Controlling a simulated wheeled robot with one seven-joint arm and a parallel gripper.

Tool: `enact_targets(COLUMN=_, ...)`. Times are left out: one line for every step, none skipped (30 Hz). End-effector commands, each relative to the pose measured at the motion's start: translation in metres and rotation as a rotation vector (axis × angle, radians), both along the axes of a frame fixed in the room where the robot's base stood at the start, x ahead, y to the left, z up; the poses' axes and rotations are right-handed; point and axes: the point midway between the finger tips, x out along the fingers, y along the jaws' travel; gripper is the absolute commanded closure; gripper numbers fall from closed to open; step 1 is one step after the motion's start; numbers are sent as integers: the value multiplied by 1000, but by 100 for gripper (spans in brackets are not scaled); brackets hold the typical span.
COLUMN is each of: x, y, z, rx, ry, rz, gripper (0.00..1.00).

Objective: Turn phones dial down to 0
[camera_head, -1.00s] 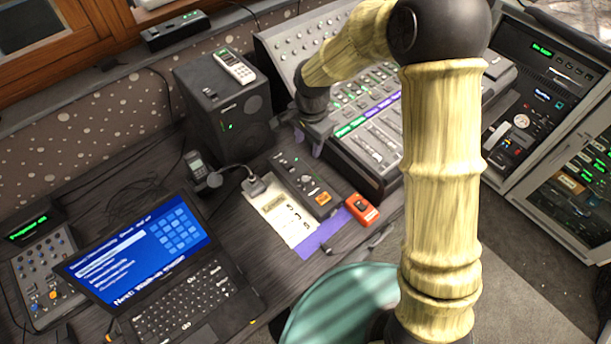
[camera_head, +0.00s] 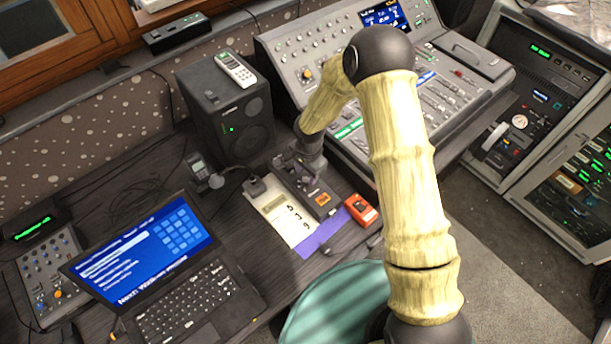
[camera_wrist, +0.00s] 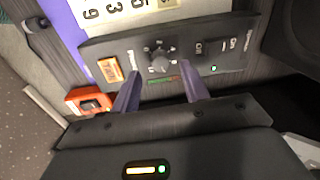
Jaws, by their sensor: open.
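The small dark intercom box (camera_head: 297,177) stands on the desk, in front of the speaker. In the wrist view the same box's panel (camera_wrist: 225,35) shows a dark round dial (camera_wrist: 160,58) in the middle with small marks around it; its exact setting is too small to read. My gripper (camera_wrist: 160,82) is open, its two purple fingers apart on either side of the dial, their tips near the panel's lower edge. Nothing is between the fingers except the view of the dial. In the head view my gripper (camera_head: 304,172) is over the box and partly hides its panel.
An orange button (camera_wrist: 109,68) and small switches (camera_wrist: 208,47) flank the dial. The speaker (camera_head: 229,115) and mixing console (camera_head: 448,95) stand close by.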

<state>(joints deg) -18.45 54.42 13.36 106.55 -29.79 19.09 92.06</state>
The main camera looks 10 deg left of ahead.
Motion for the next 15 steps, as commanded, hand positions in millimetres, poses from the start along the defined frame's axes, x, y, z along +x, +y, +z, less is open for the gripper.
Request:
enact_targets(x=-1, y=0, z=-8, rx=-3, ry=3, rz=2, gripper=55)
enact_targets(x=-1, y=0, z=-12, rx=-3, ry=3, rz=2, gripper=55)
enact_targets(x=0, y=1, z=-16, rx=-1, ry=2, rz=1, gripper=55)
enact_targets(x=0, y=1, z=-20, rx=-2, ry=3, rz=0, gripper=55)
enact_targets(x=0, y=1, z=-23, rx=-2, ry=3, rz=1, gripper=55)
enact_targets(x=1, y=1, z=-26, rx=-2, ry=1, rz=2, gripper=55)
enact_targets(x=1, y=1, z=-29, rx=-2, ry=1, rz=1, gripper=55)
enact_targets(x=1, y=1, z=-30, rx=-1, ry=1, rz=1, gripper=55)
enact_targets(x=1, y=1, z=-32, rx=-1, ry=1, rz=0, gripper=55)
enact_targets(x=1, y=1, z=-33, rx=-1, ry=1, rz=0, gripper=55)
enact_targets(x=1, y=1, z=-34, rx=0, ry=0, rz=0, gripper=55)
enact_targets(x=1, y=1, z=-34, rx=0, ry=0, rz=0, gripper=55)
enact_targets(x=1, y=1, z=-34, rx=0, ry=0, rz=0, gripper=55)
enact_targets(x=1, y=1, z=-34, rx=0, ry=0, rz=0, gripper=55)
enact_targets(x=1, y=1, z=-34, rx=0, ry=0, rz=0, gripper=55)
